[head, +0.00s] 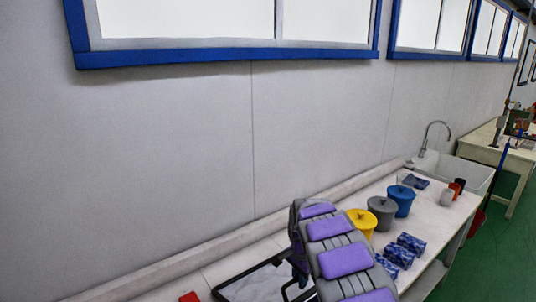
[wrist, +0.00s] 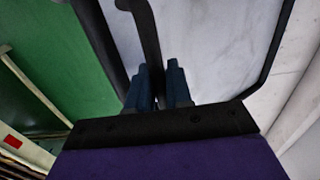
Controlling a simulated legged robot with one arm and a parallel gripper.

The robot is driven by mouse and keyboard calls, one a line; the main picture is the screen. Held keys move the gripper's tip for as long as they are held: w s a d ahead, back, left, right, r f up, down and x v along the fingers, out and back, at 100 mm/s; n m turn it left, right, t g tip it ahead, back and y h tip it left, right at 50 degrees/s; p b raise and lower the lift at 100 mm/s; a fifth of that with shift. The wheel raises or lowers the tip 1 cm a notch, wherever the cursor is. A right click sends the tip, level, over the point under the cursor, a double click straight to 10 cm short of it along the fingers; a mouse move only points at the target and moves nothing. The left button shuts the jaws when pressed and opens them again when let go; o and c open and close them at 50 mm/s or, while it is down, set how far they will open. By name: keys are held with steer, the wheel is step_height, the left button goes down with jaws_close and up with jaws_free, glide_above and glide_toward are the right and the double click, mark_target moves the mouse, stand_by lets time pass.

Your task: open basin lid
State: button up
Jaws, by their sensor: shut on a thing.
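A black-framed panel, which looks like the basin lid (head: 235,281), is at the bottom of the head view on the white counter's near part. It is partly cut off and partly behind my arm. In the wrist view its black frame (wrist: 277,45) runs along the right side of a pale surface. My gripper (wrist: 160,80), with dark blue fingers, is shut on a curved black handle (wrist: 148,35) in the wrist view. The basin under the lid cannot be made out.
The white counter (head: 345,205) runs along the wall. A sink (head: 470,172) with a tap is at the far end. Green floor (head: 480,250) is open on the right.

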steer(key=shift+w+a+r+p, duration=0.45)
steer(key=shift+w+r+p, duration=0.15)
steer(key=shift+r, duration=0.2)
steer(key=shift+w+a+r+p, duration=0.4)
steer(key=shift+w+r+p, duration=0.15)
steer(key=shift+r, duration=0.25)
steer(key=w+a+r+p, duration=0.2)
steer(key=r, duration=0.1)
steer(key=shift+w+p, duration=0.3)
